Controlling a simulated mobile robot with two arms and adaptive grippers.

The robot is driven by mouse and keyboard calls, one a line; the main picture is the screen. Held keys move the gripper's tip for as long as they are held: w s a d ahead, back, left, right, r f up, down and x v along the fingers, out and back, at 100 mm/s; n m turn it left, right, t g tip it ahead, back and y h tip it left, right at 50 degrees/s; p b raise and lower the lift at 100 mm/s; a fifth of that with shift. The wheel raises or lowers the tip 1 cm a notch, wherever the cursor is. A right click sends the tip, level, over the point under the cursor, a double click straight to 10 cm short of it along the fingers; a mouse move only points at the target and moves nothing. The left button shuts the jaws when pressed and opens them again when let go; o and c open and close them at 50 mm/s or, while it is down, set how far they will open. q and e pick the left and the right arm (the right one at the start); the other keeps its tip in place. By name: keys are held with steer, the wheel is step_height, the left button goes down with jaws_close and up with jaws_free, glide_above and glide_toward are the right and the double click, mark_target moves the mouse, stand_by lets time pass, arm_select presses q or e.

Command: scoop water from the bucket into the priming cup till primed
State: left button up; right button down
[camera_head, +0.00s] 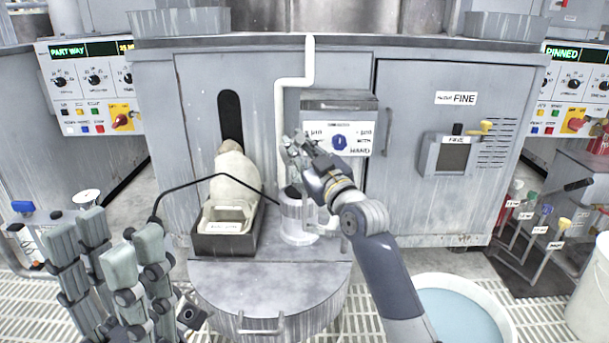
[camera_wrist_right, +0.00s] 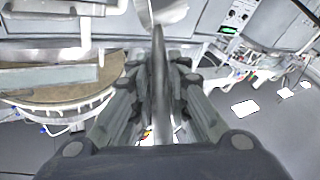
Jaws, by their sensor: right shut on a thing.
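The clear priming cup (camera_head: 298,222) stands upright on the round grey lid, with a pale handle on its right side. The bucket (camera_head: 508,320) of pale blue water (camera_head: 460,315) is at the lower right. My right gripper (camera_head: 300,160) is above the cup. In the right wrist view it is shut on a thin grey handle (camera_wrist_right: 160,85) that leads to a shiny rounded metal end (camera_wrist_right: 167,10), seemingly a scoop. The head view does not show clearly whether this end is in the cup or holds water. My left gripper (camera_head: 110,255) is open and empty at the lower left.
A beige pump-like body (camera_head: 237,182) sits in a black tray left of the cup. A thin bent black rod (camera_head: 185,187) crosses in front of it. A pale pipe (camera_head: 280,120) and a box with a blue knob (camera_head: 340,142) are behind. Colored levers (camera_head: 540,230) stand at the right.

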steer(key=shift+d+f+m+t+b, duration=0.3)
steer(key=shift+m+b, duration=0.2)
steer(key=shift+b, duration=0.35)
stand_by(0.3)
steer(key=shift+d+m+t+h, duration=0.3)
steer(key=shift+d+m+t, duration=0.25)
steer(key=shift+m, duration=0.4)
steer(key=shift+d+m+t+h, duration=0.3)
steer(key=shift+d+m+t, duration=0.2)
steer(key=shift+m, duration=0.45)
stand_by(1.4)
steer(key=shift+d+f+m+t+h+b, duration=0.2)
steer(key=shift+d+m+t+h, duration=0.3)
steer(key=shift+m, duration=0.65)
steer(key=shift+d+f+m+t+h+b, duration=0.15)
steer(key=shift+d+m+t+h, duration=0.3)
steer(key=shift+m, duration=0.7)
stand_by(1.2)
